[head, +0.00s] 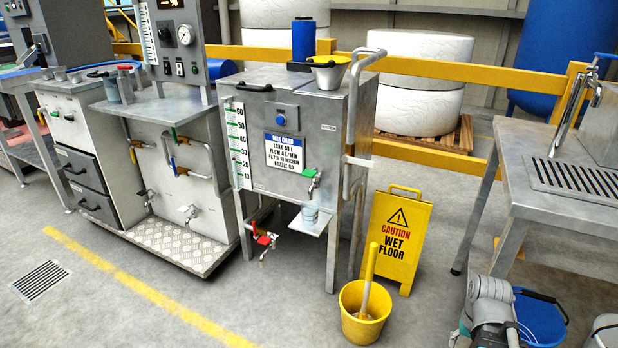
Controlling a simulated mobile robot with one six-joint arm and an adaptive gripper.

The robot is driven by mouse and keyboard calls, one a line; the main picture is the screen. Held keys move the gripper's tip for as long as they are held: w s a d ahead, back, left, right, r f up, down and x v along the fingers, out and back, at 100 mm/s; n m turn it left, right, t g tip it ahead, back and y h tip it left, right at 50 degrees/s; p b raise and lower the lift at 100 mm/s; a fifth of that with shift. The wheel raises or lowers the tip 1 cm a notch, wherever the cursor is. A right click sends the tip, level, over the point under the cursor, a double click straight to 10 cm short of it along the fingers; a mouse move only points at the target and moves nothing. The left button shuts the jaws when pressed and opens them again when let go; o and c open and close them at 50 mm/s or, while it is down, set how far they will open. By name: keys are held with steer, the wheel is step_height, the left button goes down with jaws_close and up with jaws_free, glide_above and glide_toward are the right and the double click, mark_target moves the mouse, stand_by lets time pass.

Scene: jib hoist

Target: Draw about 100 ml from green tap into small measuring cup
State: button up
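The green tap (314,180) sticks out low on the right of the front of a steel tank (270,90). Its green handle is on top, and I cannot tell whether it is open. A small clear cup (310,213), which looks like the measuring cup, stands upright on a little metal shelf (308,225) below the spout. Its markings and any liquid in it are too small to make out. Part of my arm shows at the bottom right, away from the tank. My gripper is not in view.
A red-handled tap (264,241) hangs lower left of the shelf. A yellow bucket (365,312) with a handle in it and a wet-floor sign (398,238) stand on the floor at right. A steel table (560,205) is at far right. Floor left of the bucket is clear.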

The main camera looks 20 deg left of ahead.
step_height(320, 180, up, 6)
steer(key=p, duration=0.5)
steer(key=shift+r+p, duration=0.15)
steer(key=shift+p, duration=0.15)
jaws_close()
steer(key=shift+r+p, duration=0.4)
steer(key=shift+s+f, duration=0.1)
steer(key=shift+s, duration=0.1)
